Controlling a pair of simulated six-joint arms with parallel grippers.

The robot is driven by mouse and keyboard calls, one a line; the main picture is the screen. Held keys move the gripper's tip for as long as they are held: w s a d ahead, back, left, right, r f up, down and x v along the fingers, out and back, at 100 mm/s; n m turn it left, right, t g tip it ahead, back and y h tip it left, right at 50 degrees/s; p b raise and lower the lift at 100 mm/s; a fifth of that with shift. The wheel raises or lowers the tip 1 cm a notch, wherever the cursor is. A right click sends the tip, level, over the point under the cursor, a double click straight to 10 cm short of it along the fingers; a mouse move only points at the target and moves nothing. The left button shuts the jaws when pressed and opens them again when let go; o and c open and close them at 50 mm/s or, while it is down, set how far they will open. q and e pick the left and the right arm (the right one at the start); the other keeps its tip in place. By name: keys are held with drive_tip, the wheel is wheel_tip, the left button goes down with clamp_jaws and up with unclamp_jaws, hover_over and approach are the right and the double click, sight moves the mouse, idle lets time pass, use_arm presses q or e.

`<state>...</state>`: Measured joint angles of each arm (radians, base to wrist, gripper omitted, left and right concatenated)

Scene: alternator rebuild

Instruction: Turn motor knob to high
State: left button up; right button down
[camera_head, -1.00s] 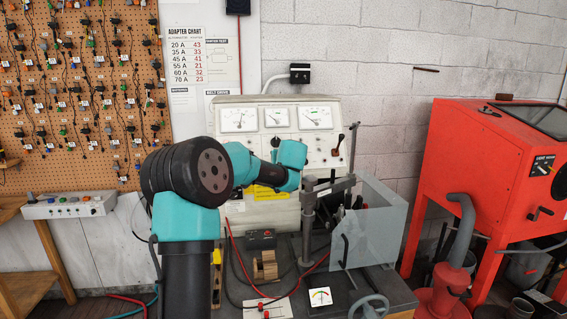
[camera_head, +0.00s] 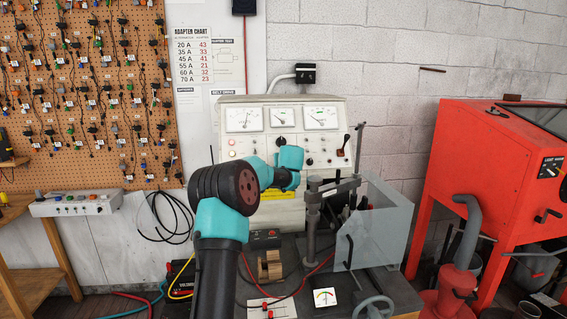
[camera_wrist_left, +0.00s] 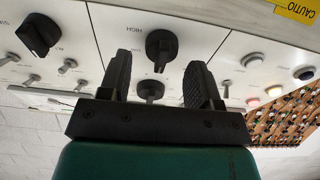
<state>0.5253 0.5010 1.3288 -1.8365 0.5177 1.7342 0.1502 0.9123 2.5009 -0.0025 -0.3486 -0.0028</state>
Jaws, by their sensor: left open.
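The grey test bench panel (camera_head: 232,150) stands at the back, with dial gauges, knobs and switches. My left arm reaches up to its middle, and its wrist hides part of the panel. In the left wrist view, my left gripper (camera_wrist_left: 160,70) is open, with its two black fingers pointing at the panel. A black knob (camera_wrist_left: 160,46) with the word HIGH at its upper left shows between and just beyond the fingertips. A second round black knob (camera_wrist_left: 150,90) shows lower between the fingers. I cannot tell whether the fingers touch either one. My right gripper is not in view.
Another black knob (camera_wrist_left: 39,35) and several toggle switches flank the fingers, with coloured buttons at the right. A metal post with an arm (camera_head: 312,215) and a grey open guard box (camera_head: 385,225) stand right of my wrist. A red cabinet (camera_head: 480,150) is farther right.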

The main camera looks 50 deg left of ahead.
use_arm(q)
drive_tip(key=shift+w+a+f, duration=0.2)
drive_tip(key=shift+w+a, duration=0.1)
drive_tip(key=shift+a, duration=0.15)
drive_tip(key=shift+c, duration=0.5)
drive_tip(key=c, duration=0.8)
